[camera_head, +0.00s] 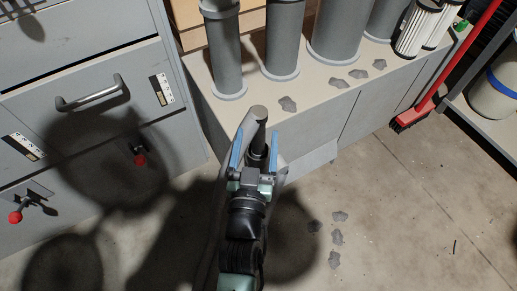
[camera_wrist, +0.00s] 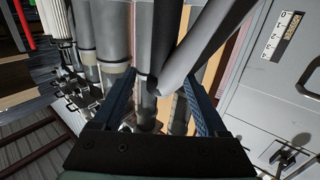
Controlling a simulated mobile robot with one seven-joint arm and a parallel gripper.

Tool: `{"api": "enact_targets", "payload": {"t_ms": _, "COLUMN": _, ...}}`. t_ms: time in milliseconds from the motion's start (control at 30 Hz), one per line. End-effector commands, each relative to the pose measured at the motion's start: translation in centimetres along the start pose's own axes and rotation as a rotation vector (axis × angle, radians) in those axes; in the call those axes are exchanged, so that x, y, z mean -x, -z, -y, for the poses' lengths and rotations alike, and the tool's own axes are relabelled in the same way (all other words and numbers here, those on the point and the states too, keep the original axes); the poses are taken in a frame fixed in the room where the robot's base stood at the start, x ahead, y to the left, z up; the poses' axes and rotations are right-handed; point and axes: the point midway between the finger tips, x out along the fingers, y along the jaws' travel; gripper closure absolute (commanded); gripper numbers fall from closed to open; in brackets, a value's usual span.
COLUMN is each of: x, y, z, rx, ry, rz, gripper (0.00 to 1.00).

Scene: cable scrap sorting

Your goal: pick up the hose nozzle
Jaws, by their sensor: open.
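The hose nozzle appears to be the dark grey cylinder (camera_head: 259,117) with a flat round end, standing between my gripper's blue fingers in the head view. My gripper (camera_head: 257,136) is open around it, with one finger on each side. In the wrist view, a dark tube and a lighter grey tube (camera_wrist: 203,42) meet at a low end between the open fingers (camera_wrist: 160,72). I cannot tell which of these is the nozzle there, or whether either finger touches it. The nozzle's lower part is hidden by my gripper in the head view.
A low beige cabinet (camera_head: 323,116) carries several upright grey pipes (camera_head: 284,40) and pleated filters (camera_head: 411,30). Grey drawers (camera_head: 85,75) with a handle stand left. A red broom (camera_head: 455,75) leans right. Dark flat scraps (camera_head: 336,237) lie on open floor.

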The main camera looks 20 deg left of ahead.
Motion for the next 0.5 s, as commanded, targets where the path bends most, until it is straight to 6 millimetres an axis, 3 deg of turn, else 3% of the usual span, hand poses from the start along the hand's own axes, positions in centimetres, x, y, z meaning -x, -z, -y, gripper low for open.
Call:
{"api": "enact_targets", "payload": {"t_ms": 100, "x": -1.6, "y": -0.2, "z": 0.0, "rx": 0.000, "ry": 0.001, "rz": -0.002, "gripper": 0.24}}
{"api": "enact_targets", "payload": {"t_ms": 367, "x": -3.1, "y": -0.4, "z": 0.0, "rx": 0.000, "ry": 0.000, "rz": -0.001, "gripper": 0.24}}
{"api": "enact_targets", "payload": {"t_ms": 500, "x": -5.0, "y": -1.1, "z": 0.2, "rx": 0.000, "ry": 0.001, "rz": -0.003, "gripper": 0.24}}
